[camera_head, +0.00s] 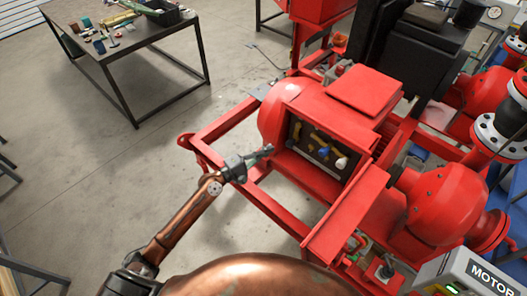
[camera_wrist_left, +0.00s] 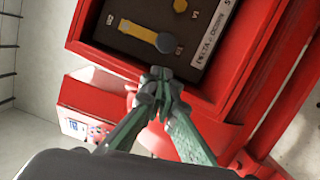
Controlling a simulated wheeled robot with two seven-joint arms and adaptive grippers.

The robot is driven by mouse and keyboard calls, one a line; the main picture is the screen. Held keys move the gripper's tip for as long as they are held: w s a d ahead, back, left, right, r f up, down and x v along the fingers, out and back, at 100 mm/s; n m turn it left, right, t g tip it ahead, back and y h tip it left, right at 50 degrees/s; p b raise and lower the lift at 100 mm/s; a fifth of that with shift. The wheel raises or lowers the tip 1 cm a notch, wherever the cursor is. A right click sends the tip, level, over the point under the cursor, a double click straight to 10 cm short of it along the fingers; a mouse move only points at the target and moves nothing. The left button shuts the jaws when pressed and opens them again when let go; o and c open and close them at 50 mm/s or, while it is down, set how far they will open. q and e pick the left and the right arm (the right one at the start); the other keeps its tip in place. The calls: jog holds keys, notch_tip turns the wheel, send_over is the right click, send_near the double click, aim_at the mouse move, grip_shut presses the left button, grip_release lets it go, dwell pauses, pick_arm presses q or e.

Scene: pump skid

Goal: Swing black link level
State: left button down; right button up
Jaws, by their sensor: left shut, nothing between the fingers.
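A dark panel (camera_head: 312,158) sits inside an open red box, with small yellow, blue and pale parts on it. In the left wrist view the panel (camera_wrist_left: 135,47) carries a yellow bar (camera_wrist_left: 138,32) with a grey round end (camera_wrist_left: 165,43), tilted down to the right. A yellow knob (camera_wrist_left: 180,5) shows at the top edge. I cannot make out a black link. My left gripper (camera_head: 269,150) is shut and empty at the left of the box. Its fingertips (camera_wrist_left: 158,73) overlap the box's lower edge in the left wrist view. My right gripper is not in view.
The red box (camera_head: 340,108) stands on a red skid frame (camera_head: 222,124), between rounded red housings. A red housing (camera_head: 440,200) and a MOTOR box (camera_head: 478,275) are at right. A table (camera_head: 125,42) with tools stands back left.

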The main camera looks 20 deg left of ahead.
pick_arm(q)
jog(key=shift+p+x, duration=0.4)
jog(key=shift+x, duration=2.5)
